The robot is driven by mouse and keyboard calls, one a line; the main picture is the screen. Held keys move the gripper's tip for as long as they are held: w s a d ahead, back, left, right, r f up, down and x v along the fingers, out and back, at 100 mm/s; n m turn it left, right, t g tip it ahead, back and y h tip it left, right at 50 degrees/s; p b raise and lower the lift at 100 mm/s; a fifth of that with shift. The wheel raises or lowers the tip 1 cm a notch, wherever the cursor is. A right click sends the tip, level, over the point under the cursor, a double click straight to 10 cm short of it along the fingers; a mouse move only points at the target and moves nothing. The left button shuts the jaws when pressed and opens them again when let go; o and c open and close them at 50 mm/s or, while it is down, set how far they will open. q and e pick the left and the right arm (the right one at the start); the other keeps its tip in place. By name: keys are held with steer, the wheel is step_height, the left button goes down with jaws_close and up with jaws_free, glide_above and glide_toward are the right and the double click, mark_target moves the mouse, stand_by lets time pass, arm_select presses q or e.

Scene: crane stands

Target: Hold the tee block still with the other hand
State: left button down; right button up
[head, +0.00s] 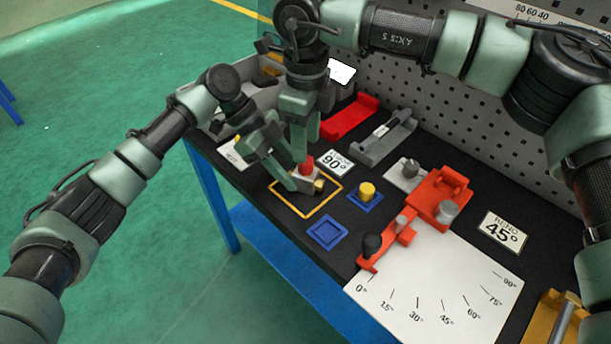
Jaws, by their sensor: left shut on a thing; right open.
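The tee block (310,184) is a small grey body with a red part (306,163) on top and a brass-yellow end (319,185) at its right. It stands inside a yellow-outlined square (333,202) on the dark bench top. My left gripper (291,176) reaches in from the left and is shut on the tee block, low at its side. My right gripper (302,146) points down from above, open, its fingers at or just above the red part. I cannot tell whether they touch it. The fingers hide part of the block.
A blue square tray (327,232) and a yellow knob on a blue base (367,191) lie nearby. A red bending fixture (438,197) and angle chart (440,290) are at the right.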

steer(key=shift+f, duration=2.3)
jaws_close()
steer(key=shift+r, duration=0.15)
steer(key=n, duration=0.3)
steer(key=shift+n, duration=1.1)
